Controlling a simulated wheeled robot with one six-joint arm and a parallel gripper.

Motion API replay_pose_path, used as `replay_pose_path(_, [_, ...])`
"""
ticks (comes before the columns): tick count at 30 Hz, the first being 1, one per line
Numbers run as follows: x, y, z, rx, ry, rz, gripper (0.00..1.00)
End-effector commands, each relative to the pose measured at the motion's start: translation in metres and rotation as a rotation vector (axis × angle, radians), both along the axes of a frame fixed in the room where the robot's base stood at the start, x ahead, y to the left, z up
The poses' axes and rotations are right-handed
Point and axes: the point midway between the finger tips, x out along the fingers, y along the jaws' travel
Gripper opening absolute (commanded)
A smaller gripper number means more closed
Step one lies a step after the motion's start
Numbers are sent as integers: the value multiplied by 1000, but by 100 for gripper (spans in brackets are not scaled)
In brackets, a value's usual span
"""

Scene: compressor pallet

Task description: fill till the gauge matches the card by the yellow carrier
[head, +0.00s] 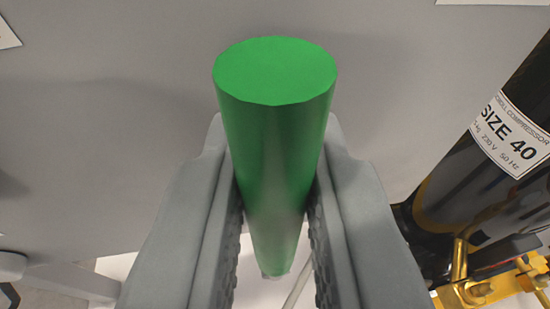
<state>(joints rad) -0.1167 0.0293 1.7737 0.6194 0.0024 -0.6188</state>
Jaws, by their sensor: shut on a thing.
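My gripper (275,215) is shut on a green cylinder (275,75). The cylinder's flat round end faces up toward the camera, and its body tapers away down between the two grey fingers. The gauge is not in view, and no yellow carrier can be made out for certain. White cards or sheets show only as cut-off edges at the top right (495,2) and top left (6,35), with nothing readable on them.
A black compressor cylinder (490,195) with a white label reading "SIZE 40" (510,135) stands at the right. Brass and yellow fittings (475,290) are at its foot. A plain grey surface (120,150) fills much of the view.

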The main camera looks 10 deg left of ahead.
Motion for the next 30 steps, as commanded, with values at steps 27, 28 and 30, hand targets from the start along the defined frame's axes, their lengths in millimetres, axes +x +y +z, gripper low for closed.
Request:
replay_pose_path(27, [-11,-1,3,-1,-2,1,37])
replay_pose_path(28, [-14,-2,4,0,-2,1,37])
replay_pose_path(30, [-23,-3,6,0,-2,1,37])
